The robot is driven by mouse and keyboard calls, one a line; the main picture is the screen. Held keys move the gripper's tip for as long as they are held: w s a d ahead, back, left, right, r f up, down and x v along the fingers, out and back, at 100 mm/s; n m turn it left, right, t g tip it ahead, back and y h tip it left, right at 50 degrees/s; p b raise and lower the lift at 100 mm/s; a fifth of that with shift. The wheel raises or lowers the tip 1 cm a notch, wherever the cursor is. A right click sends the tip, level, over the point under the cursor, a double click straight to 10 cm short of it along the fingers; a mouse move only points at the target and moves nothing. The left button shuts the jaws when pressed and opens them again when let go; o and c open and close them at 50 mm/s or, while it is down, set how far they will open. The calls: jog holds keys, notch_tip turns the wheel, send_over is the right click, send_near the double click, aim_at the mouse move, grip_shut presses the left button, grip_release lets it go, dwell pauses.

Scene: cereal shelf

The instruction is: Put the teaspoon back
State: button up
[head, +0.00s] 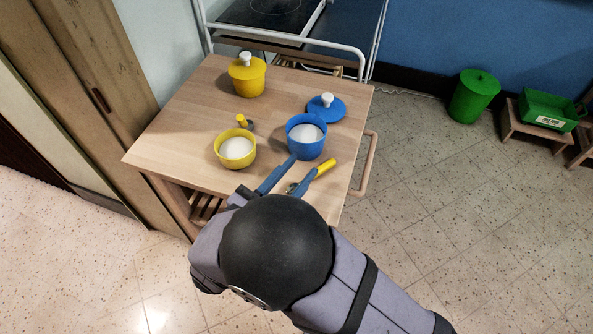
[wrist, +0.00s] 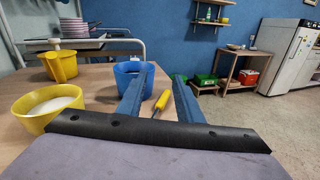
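The teaspoon lies on the wooden table (head: 190,120) near its front right, its yellow handle (head: 326,167) pointing away to the right. A small metallic part shows near my fingers; the rest is hidden behind them. My gripper (head: 306,164) has two blue fingers, spread apart with nothing between the tips. In the wrist view the yellow handle (wrist: 161,100) appears in the gap between the fingers (wrist: 156,85). I cannot tell how high the fingers are above it. A blue pot (head: 306,137) and a yellow pot (head: 235,149), both open with white contents, stand just beyond my gripper.
A blue lid with a white knob (head: 325,108) lies behind the blue pot. A yellow lidded pot (head: 247,79) stands farther back. The table's left side is clear.

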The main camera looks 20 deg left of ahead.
jog(key=shift+r, duration=0.1)
jog(key=shift+s, duration=0.1)
jog(key=b+v, duration=0.2)
jog(key=v, duration=1)
jog(key=shift+r, duration=0.15)
jog(key=w+d+f+m+g+h, duration=0.25)
jog(key=w+d+m+g, duration=0.2)
jog(key=d, duration=0.35)
jog(key=w+d+f+m+g+h, duration=0.25)
jog(key=d+m+g, duration=0.2)
jog(key=d, duration=0.35)
jog(key=s+d+f+m+g+y, duration=0.1)
jog(key=d+f+m+g+y, duration=0.2)
jog(key=d+m, duration=0.5)
jog(key=s+d+f+m+g+y, duration=0.1)
jog(key=d+f+m+g+y, duration=0.2)
jog(key=m, duration=1.1)
jog(key=d+g+y, duration=0.2)
jog(key=d+y, duration=0.2)
jog(key=shift+d+f+m, duration=0.25)
jog(key=shift+d+m, duration=0.05)
jog(key=shift+d, duration=0.05)
